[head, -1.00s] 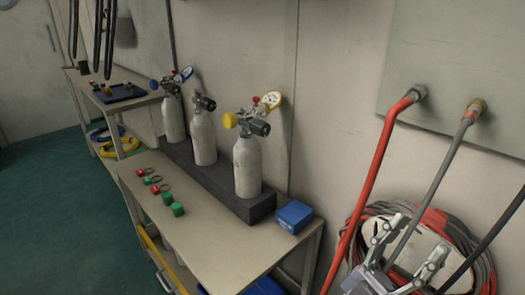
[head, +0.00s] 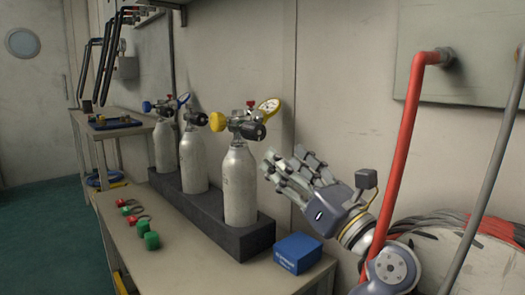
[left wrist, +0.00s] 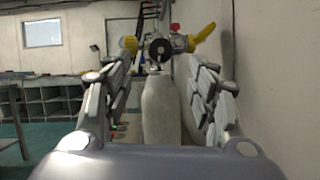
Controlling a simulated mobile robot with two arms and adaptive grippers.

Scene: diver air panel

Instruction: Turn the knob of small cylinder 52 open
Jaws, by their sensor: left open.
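Three small pale cylinders stand upright in a row in the head view: the nearest (head: 240,185), the middle (head: 193,163) and the farthest (head: 165,146). I cannot read which is number 52. The nearest has a yellow knob (head: 217,121), a black knob (head: 253,131), a small red knob (head: 251,103) and a yellow-rimmed gauge (head: 270,106). My left gripper (head: 284,169) is open and empty, just right of the nearest cylinder, fingers towards it. In the left wrist view a cylinder (left wrist: 160,108) shows ahead between the spread fingers (left wrist: 158,82), apparently not touched. My right gripper is not in view.
A dark block (head: 208,215) holds the cylinders on a table (head: 165,265). A blue box (head: 298,253) sits below my gripper. Red and green pieces (head: 151,240) lie at the left. A red pipe (head: 408,140) and the wall stand close at the right.

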